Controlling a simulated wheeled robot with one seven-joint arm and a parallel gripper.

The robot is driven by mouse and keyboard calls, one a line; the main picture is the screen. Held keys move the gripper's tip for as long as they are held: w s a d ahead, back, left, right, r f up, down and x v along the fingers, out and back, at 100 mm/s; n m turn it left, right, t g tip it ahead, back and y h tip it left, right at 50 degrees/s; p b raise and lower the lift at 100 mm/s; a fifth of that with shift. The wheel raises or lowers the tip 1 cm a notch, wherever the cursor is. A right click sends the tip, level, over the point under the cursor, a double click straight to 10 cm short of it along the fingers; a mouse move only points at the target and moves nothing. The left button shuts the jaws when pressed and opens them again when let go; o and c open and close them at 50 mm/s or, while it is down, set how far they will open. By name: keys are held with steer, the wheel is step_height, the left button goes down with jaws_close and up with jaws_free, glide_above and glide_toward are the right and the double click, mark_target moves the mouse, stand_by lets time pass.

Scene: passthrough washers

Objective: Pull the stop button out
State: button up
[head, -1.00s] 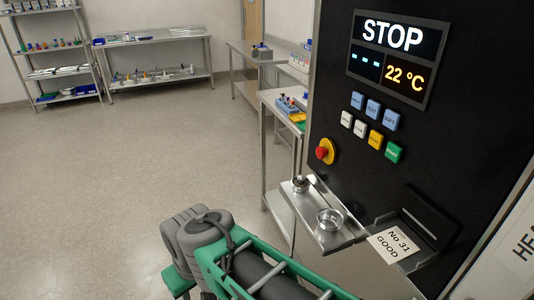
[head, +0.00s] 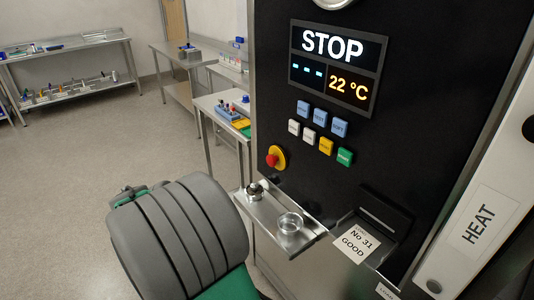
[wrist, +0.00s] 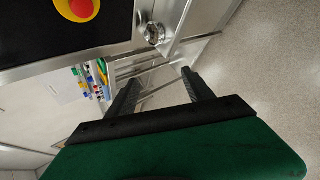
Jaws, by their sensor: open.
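The stop button (head: 271,161) is a red knob on a round yellow base, low on the left of the black machine panel (head: 400,130). In the wrist view the stop button (wrist: 81,8) shows at the top left, partly cut off by the frame edge. The display above it reads STOP and 22 °C. My gripper (wrist: 158,80) is open and empty in the wrist view, its two dark fingers apart. It is below and to the right of the button there, not touching it. In the head view my arm hides the fingers.
A metal shelf (head: 254,214) with a small knob and a glass dish (head: 290,224) juts out below the button. A card (head: 356,242) reads No 31 GOOD. Coloured buttons (head: 325,146) sit right of the stop button. Side tables (head: 221,103) stand behind; the floor at left is clear.

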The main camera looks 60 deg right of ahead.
mark_target(270, 161)
steer(key=s+d+r+n+g+h, duration=0.1)
steer(key=s+d, duration=0.2)
steer(key=d, duration=0.3)
steer(key=s+d+r+n+g+h+p, duration=0.1)
steer(key=s+d+h, duration=0.1)
steer(key=s+d, duration=0.2)
steer(key=s+d+r+n+g+h+p, duration=0.1)
steer(key=s+d+g, duration=0.1)
steer(key=d, duration=0.7)
steer(key=shift+s+d+n, duration=0.3)
steer(key=shift+s+d, duration=0.05)
steer(key=shift+s, duration=0.35)
jaws_close()
